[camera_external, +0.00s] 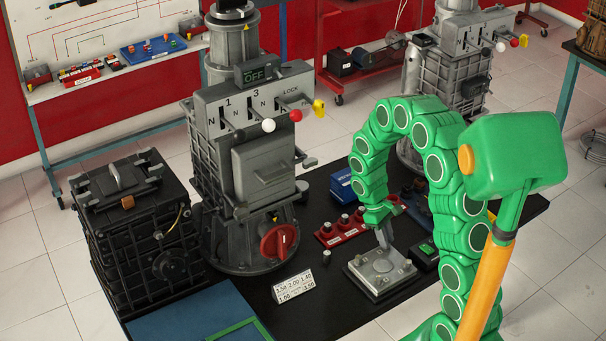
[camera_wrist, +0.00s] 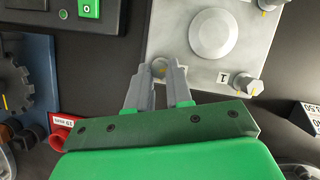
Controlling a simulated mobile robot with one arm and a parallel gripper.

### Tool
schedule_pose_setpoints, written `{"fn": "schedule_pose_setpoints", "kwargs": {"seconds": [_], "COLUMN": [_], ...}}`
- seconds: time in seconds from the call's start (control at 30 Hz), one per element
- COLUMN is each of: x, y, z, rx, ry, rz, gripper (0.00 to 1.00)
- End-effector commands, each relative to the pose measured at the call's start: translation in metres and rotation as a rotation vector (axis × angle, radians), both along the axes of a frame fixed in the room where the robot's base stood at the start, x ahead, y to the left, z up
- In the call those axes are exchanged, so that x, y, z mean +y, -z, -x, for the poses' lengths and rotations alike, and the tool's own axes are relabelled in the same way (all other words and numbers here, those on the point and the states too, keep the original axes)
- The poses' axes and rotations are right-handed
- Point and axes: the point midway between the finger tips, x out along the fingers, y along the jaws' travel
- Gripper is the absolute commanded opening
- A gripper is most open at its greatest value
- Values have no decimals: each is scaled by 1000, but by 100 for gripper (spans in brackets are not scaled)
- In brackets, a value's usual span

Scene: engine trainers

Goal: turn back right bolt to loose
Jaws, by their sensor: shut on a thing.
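The light metal plate (camera_external: 372,283) with a round raised disc lies on the black table in the external view. It also fills the upper right of the wrist view (camera_wrist: 180,45). My gripper (camera_wrist: 159,72) points down at the plate's back edge, its grey fingers shut on the back right bolt (camera_wrist: 159,65). The fingers partly hide that bolt, and its turn mark is not clear. In the external view my gripper (camera_external: 384,244) hides the held bolt.
A red tray (camera_external: 341,231) with several knobs and a blue box (camera_external: 345,185) stand behind the plate. A number card (camera_external: 294,286) and a small loose cylinder (camera_external: 326,256) lie to the left.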

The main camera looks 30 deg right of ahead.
Motion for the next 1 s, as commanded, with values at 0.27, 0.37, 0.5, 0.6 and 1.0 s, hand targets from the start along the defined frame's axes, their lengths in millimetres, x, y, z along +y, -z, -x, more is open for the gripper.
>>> {"fn": "schedule_pose_setpoints", "kwargs": {"seconds": [0.27,0.37,0.5,0.6,1.0], "x": [1,1,1,1,1], "y": [1,1,1,1,0], "z": [1,1,1,1,1], "rx": [1,1,1,1,0], "ry": [-65,-71,-73,-72,-71], "rz": [0,-1,-1,0,0], "gripper": [0,0,0,0,46]}}
